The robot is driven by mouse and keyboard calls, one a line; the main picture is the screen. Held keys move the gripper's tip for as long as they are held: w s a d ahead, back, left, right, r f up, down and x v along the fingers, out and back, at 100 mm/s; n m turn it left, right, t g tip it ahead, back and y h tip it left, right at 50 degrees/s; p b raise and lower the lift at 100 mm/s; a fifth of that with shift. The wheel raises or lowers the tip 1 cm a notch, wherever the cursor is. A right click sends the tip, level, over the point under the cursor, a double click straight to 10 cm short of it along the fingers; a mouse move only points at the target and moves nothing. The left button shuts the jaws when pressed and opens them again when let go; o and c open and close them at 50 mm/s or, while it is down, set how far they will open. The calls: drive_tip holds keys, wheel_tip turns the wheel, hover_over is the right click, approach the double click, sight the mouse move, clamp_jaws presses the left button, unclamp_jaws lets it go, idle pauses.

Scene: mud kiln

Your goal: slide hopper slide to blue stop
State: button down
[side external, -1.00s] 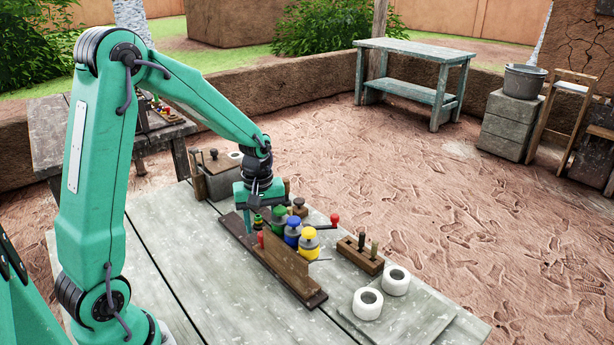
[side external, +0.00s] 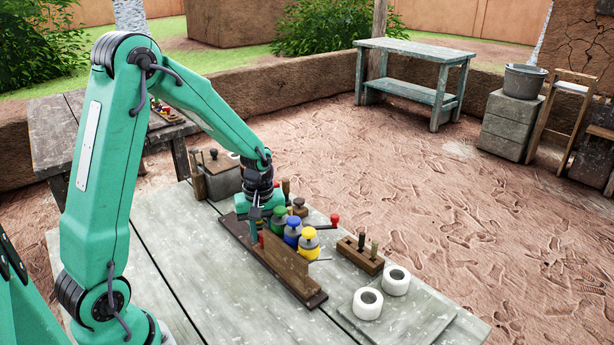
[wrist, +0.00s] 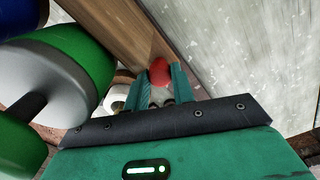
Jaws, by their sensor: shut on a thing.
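A long wooden rail (side external: 287,266) with an upright plank lies on the table, and the slide's red knob (wrist: 159,72) sits beside it. My gripper (wrist: 155,90) is shut on the red knob, one green finger on each side. In the side view my gripper (side external: 255,232) is low at the rail's left part, and only a sliver of red shows by it. The blue one is right of my gripper. The slide's body is mostly hidden.
A red-ended lever (side external: 334,219) sticks out behind the canisters. A wooden block with upright pegs (side external: 360,254) and two white rings (side external: 367,303) (side external: 396,281) are to the right. A grey box (side external: 222,178) stands behind my gripper. The table front (side external: 215,295) is clear.

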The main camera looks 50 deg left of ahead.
drive_tip(key=a, duration=1.3)
drive_tip(key=c, duration=1.2)
unclamp_jaws()
drive_tip(key=shift+d, duration=0.1)
drive_tip(key=shift+o, duration=0.2)
drive_tip(key=shift+r, duration=0.1)
wheel_tip(320, 180, up, 8)
